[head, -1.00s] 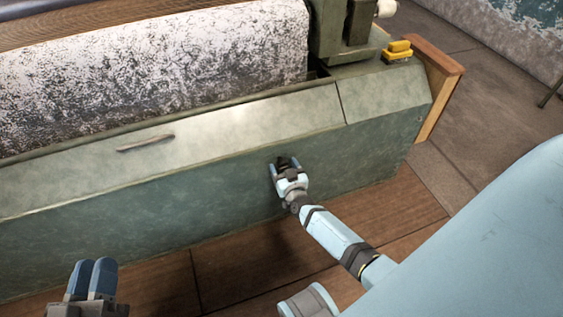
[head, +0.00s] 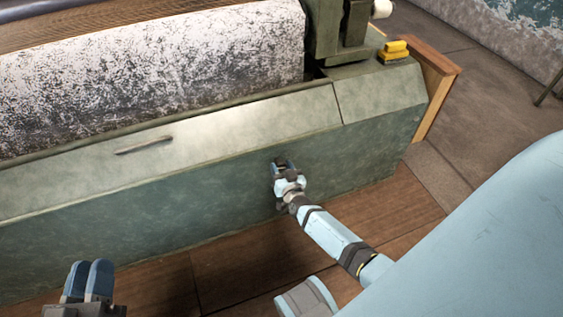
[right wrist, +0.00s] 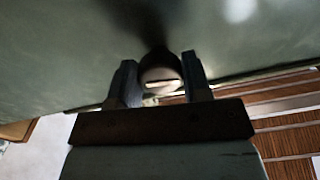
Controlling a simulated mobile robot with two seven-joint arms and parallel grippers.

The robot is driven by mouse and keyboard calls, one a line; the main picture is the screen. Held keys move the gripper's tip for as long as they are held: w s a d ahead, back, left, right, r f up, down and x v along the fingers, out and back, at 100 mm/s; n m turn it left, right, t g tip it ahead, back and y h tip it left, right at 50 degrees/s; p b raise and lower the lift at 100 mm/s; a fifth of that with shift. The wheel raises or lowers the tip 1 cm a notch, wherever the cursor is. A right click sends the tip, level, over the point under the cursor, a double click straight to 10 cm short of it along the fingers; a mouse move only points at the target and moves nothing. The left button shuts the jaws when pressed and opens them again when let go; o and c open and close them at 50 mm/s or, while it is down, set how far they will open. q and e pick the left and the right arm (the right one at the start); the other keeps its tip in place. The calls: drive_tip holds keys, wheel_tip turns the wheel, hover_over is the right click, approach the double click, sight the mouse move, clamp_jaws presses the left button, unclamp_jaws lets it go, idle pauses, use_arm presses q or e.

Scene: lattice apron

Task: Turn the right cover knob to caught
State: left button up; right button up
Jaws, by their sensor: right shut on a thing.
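The right cover knob (right wrist: 160,80) is a small round knob with a pale slot across its face, on the green front panel (head: 150,225) of the machine. In the right wrist view it sits between the two fingers of my right gripper (right wrist: 160,85), which is shut on it. In the head view my right gripper (head: 281,166) is against the panel and hides most of the knob. My left gripper (head: 88,281) is at the lower left, away from the panel, with its two blue fingers side by side and little gap between them.
Above the panel is a sloped cover with a bar handle (head: 144,145). Behind it lies a large speckled white roller (head: 150,75). A yellow block (head: 396,48) sits on the right end housing, by a wooden end board (head: 432,85). The wooden floor in front is clear.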

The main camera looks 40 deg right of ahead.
drive_tip(key=m, duration=0.2)
drive_tip(key=shift+m, duration=0.4)
drive_tip(key=m, duration=0.5)
drive_tip(key=m+b, duration=0.1)
drive_tip(key=m, duration=0.5)
drive_tip(key=shift+w+r, duration=0.1)
use_arm(q)
drive_tip(key=shift+d+f+g+b, duration=0.1)
drive_tip(key=shift+f+g+b, duration=0.3)
drive_tip(key=shift+f, duration=0.75)
use_arm(e)
drive_tip(key=shift+r+m, duration=0.1)
drive_tip(key=shift+m, duration=1)
use_arm(q)
drive_tip(key=shift+f, duration=0.2)
drive_tip(key=shift+r, duration=0.1)
use_arm(e)
drive_tip(key=o, duration=0.9)
drive_tip(key=shift+a, duration=0.1)
